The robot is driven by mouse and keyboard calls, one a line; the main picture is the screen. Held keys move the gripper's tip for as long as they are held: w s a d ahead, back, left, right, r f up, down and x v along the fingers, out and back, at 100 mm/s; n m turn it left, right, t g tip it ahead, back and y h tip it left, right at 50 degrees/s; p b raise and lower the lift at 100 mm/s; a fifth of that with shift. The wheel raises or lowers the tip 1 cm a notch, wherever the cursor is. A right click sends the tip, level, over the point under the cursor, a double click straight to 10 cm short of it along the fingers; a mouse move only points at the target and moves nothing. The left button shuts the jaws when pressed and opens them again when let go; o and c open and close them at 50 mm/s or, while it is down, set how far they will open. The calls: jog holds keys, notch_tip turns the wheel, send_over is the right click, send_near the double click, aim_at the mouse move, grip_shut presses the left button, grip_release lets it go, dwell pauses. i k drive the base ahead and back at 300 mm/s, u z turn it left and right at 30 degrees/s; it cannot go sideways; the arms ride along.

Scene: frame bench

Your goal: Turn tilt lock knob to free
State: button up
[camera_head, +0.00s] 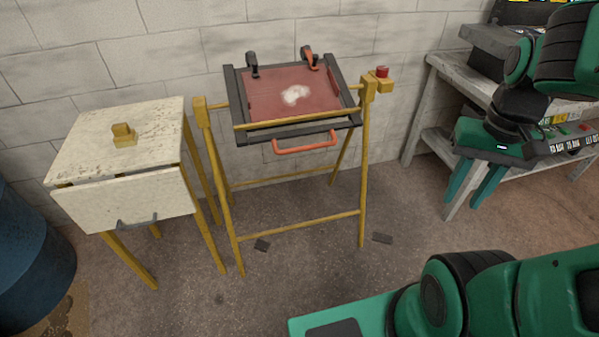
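The tilt lock knob (382,72) is a small red knob on a yellow block at the top right of the yellow frame stand (364,160). The stand carries a dark-framed tilting panel (235,95) with a red face and an orange handle (305,144) at its front edge. The panel lies tilted toward me. My gripper (474,190) hangs to the right of the knob and lower in the picture, clear of the stand. Its two green fingers point down with a gap between them, and nothing shows between them. Markings for the knob's position are too small to tell.
A cream side table (90,150) with a yellow block (124,135) stands left of the frame. A blue drum (30,260) is at the far left. A grey bench (436,140) stands behind my gripper. Small dark pieces lie on the otherwise open floor.

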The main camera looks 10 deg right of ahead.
aim_at(382, 72)
jog(key=u, duration=0.1)
jog(key=k, duration=0.35)
jog(key=z, duration=0.55)
jog(key=i, duration=1.4)
jog(key=u, duration=0.45)
